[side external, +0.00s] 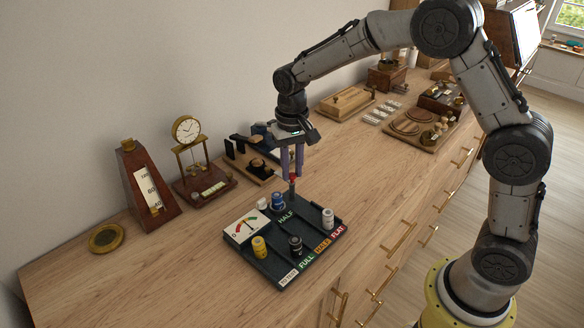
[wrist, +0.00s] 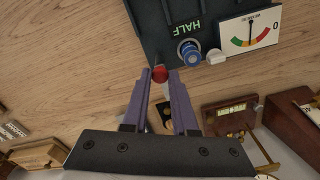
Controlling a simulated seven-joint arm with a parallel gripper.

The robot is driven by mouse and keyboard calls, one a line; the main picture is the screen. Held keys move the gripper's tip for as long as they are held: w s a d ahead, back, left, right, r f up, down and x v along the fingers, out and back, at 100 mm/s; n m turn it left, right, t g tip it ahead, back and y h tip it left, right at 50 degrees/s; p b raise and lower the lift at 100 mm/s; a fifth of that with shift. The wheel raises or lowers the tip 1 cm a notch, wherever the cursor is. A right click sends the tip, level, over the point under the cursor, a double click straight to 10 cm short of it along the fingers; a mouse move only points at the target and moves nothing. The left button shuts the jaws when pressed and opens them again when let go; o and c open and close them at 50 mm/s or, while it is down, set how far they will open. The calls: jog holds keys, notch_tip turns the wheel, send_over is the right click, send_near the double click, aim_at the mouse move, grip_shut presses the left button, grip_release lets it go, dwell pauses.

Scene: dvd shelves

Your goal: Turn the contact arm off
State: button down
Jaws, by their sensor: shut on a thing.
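The tester is a dark panel (side external: 312,218) lying on the wooden counter, with a meter (side external: 246,226) and labels reading HALF, FULL and FLAT. Its contact arm ends in a red knob (side external: 293,180) at the panel's far edge. My gripper (side external: 292,174) points down there, its purple fingers closed on the red knob. In the wrist view the red knob (wrist: 160,74) sits between the fingertips, beside the panel edge (wrist: 160,32). The meter needle (wrist: 250,32) stands near the middle of the scale. The contact arm's lower part is mostly hidden.
A blue cell (side external: 278,200) stands close to the knob. Yellow (side external: 259,247), black (side external: 295,245) and white (side external: 328,218) cells stand on the panel. A clock (side external: 187,131), a metronome-like wooden case (side external: 146,185) and a brass disc (side external: 106,238) are at left.

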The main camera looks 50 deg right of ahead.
aim_at(292, 174)
jog(key=shift+r, duration=0.1)
jog(key=c, duration=0.7)
grip_release()
notch_tip(292, 174, up, 14)
